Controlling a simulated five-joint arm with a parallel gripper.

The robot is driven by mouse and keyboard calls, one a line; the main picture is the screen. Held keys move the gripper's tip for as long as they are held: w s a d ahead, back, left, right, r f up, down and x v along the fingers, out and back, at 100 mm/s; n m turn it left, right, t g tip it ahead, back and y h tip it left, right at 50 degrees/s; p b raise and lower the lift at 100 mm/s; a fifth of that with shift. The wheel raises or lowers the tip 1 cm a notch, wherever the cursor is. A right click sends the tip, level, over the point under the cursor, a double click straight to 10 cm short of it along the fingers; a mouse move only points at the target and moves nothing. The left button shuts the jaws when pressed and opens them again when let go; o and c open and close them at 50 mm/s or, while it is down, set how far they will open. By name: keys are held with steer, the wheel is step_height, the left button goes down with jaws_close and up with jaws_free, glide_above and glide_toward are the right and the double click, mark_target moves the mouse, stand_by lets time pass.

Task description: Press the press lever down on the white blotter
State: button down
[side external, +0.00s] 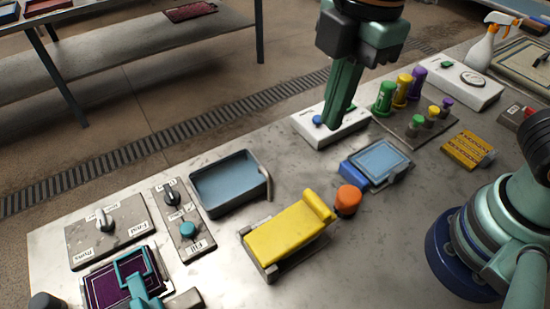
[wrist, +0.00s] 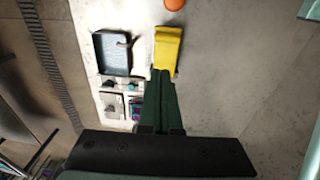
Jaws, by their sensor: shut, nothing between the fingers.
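My gripper (side external: 336,122) is shut and empty, pointing down in front of a white box at the back edge of the table. In the wrist view its fingertips (wrist: 161,74) overlap the near end of a broad yellow piece. That yellow lever-like piece (side external: 288,232), also in the wrist view (wrist: 168,45), lies on a grey base with a raised roll at one end. A teal lever and frame (side external: 133,268) stands over a purple rug at the lower left. I cannot make out a white blotter for certain, nor which piece is the press lever.
A blue-grey tray (side external: 228,182) lies left of the yellow piece. An orange knob (side external: 348,200) and a blue pad (side external: 377,163) stand to its right. The white box (side external: 318,131), colored pegs (side external: 402,90) and a spray bottle (side external: 482,52) line the back.

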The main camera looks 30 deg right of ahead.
mark_target(318, 201)
steer(key=c, duration=1.3)
jaws_free()
steer(key=shift+d+r, duration=0.15)
steer(key=shift+r, duration=0.15)
steer(key=o, duration=1.3)
step_height(318, 201, down, 7)
steer(key=shift+s+g+h, duration=0.15)
steer(key=shift+g+h, duration=0.15)
steer(key=shift+g, duration=0.1)
steer(key=f, duration=1.2)
steer(key=shift+a+f, duration=0.1)
steer(key=shift+a, duration=0.1)
